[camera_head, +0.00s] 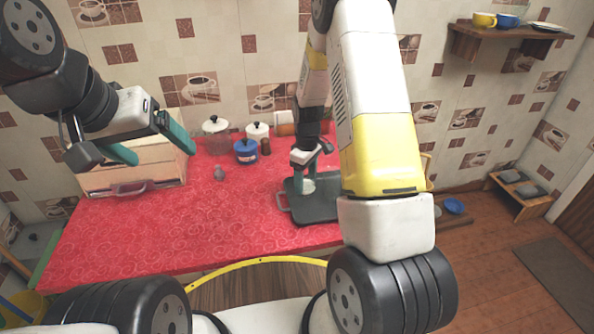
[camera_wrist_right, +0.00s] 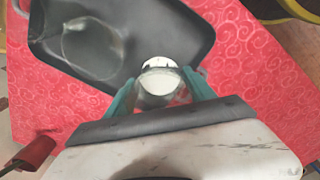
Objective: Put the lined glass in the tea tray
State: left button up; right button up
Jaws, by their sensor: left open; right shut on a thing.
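The tea tray (camera_head: 318,212) is a dark rectangular tray with a handle, lying on the red counter at its right end. My right gripper (camera_head: 304,186) is shut on a pale, see-through glass (camera_wrist_right: 158,84), which I take for the lined glass; its lines are hard to make out. In the right wrist view the glass is between the teal fingers, overlapping the edge of the tray (camera_wrist_right: 192,62). I cannot tell whether it touches the tray. My left gripper (camera_head: 164,157) is open and empty, in front of a wooden box at the left.
A clear round thing (camera_wrist_right: 92,48) shows over the tray. A blue pot (camera_head: 246,151), white lidded jars (camera_head: 216,138) and a small grey object (camera_head: 219,173) stand toward the back. The wooden box (camera_head: 150,170) is at left. The counter's front middle is clear.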

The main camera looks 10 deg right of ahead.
jog(key=shift+f, duration=1.75)
jog(key=shift+f, duration=0.15)
jog(key=o, duration=1.6)
notch_tip(320, 180, up, 12)
jog(key=r, duration=0.1)
notch_tip(320, 180, up, 7)
jog(key=m+t, duration=0.1)
jog(key=m, duration=0.1)
send_over(306, 187)
jog(key=s+r+m+t, duration=0.1)
jog(key=s+r+m, duration=0.1)
jog(key=s+r, duration=0.3)
jog(key=s+a+r+m+t+y, duration=0.1)
jog(key=s+r+m+t, duration=0.1)
jog(key=s+r, duration=0.3)
jog(key=s+r+m+t+y, duration=0.1)
jog(key=s+r, duration=0.4)
jog(key=s, duration=0.6)
jog(key=shift+s+a+r+m+t, duration=0.1)
jog(key=shift+a+r+m+t, duration=0.25)
jog(key=shift+m+t, duration=0.4)
